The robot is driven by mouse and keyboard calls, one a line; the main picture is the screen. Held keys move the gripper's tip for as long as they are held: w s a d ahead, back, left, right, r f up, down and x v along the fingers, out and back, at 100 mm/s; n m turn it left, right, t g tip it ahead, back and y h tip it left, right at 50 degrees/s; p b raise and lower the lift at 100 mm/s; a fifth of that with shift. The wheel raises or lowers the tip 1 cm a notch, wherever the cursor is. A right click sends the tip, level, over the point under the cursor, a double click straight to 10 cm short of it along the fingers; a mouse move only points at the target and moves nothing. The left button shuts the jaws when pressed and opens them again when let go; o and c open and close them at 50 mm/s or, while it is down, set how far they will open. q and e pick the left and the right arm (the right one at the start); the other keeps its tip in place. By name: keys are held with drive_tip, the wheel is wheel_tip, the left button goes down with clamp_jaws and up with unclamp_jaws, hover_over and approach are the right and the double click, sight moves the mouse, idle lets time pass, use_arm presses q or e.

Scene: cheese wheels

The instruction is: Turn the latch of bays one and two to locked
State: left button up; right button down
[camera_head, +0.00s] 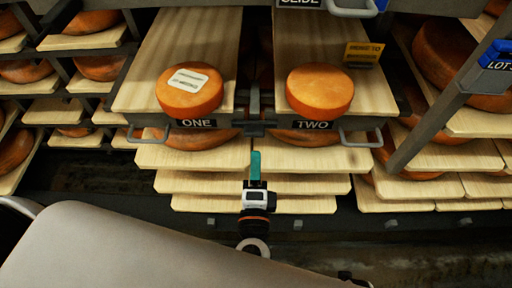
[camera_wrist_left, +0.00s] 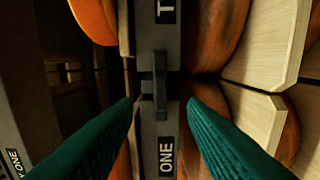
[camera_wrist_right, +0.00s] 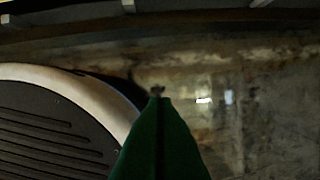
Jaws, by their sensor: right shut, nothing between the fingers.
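The latch (camera_head: 255,129) is a small dark bar on the front rail between the ONE label (camera_head: 196,124) and the TWO label (camera_head: 313,125). In the left wrist view the latch bar (camera_wrist_left: 160,84) lies along the rail, between both labels. My left gripper (camera_head: 255,158) is just below and in front of it. Its teal fingers are open, and the latch shows beyond the gap between their tips (camera_wrist_left: 160,101); I see no contact. My right gripper (camera_wrist_right: 158,100) is shut and empty, low over the floor, away from the latch.
An orange cheese wheel stands on each bay's board, ONE (camera_head: 190,97) and TWO (camera_head: 320,90). Metal handles (camera_head: 362,138) stick out at the rail's outer ends. More cheese boards are stacked below.

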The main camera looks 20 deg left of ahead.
use_arm(q)
drive_tip(key=shift+v, duration=1.5)
use_arm(e)
drive_tip(key=shift+w+r, duration=0.25)
drive_tip(key=shift+r, duration=0.15)
